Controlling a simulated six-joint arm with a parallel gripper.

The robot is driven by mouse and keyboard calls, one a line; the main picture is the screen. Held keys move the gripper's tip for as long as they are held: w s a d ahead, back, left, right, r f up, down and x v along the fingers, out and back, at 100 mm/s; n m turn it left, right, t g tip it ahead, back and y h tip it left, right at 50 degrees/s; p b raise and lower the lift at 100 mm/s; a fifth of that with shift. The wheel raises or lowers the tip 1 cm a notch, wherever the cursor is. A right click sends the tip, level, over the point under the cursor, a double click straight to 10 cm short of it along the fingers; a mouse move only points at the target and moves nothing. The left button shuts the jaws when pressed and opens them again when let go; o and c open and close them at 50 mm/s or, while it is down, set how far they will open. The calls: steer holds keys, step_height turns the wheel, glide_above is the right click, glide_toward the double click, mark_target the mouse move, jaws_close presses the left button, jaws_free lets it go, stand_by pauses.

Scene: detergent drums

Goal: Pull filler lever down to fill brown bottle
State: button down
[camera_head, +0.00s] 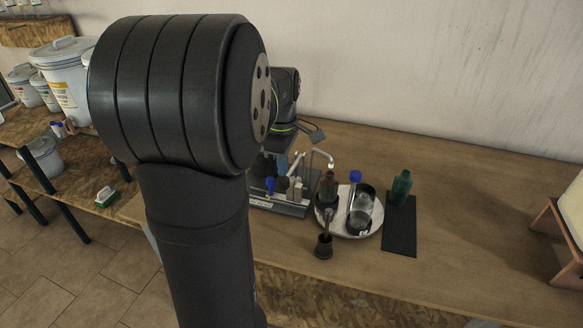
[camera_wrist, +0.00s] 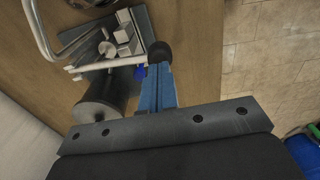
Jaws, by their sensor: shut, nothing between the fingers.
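The filler's base plate (camera_head: 285,208) stands on the table behind my arm, with a bent silver spout (camera_head: 322,153). The brown bottle (camera_head: 328,188) stands upright on the round tray, close to the spout; I cannot see its fill level. In the wrist view, the filler's pale lever rod (camera_wrist: 105,65) runs towards a black knob (camera_wrist: 159,52). My gripper (camera_wrist: 158,82) has its blue fingers shut and empty, with their tips close to the knob; I cannot tell if they touch it. In the head view, my arm hides most of the gripper and lever.
The round tray (camera_head: 352,233) also holds a blue-topped item (camera_head: 355,178) and a clear glass jar (camera_head: 361,208). A green bottle (camera_head: 401,187) stands on a dark mat (camera_head: 399,235). A black cup with a brush (camera_head: 324,245) stands in front.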

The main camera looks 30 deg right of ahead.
mark_target(282, 182)
stand_by(0.4)
steer(key=shift+f, duration=0.95)
steer(key=shift+s+a+f, duration=0.2)
steer(key=shift+f, duration=0.5)
steer(key=shift+s+a+f, duration=0.15)
steer(key=shift+a+f, duration=0.05)
steer(key=shift+f, duration=0.6)
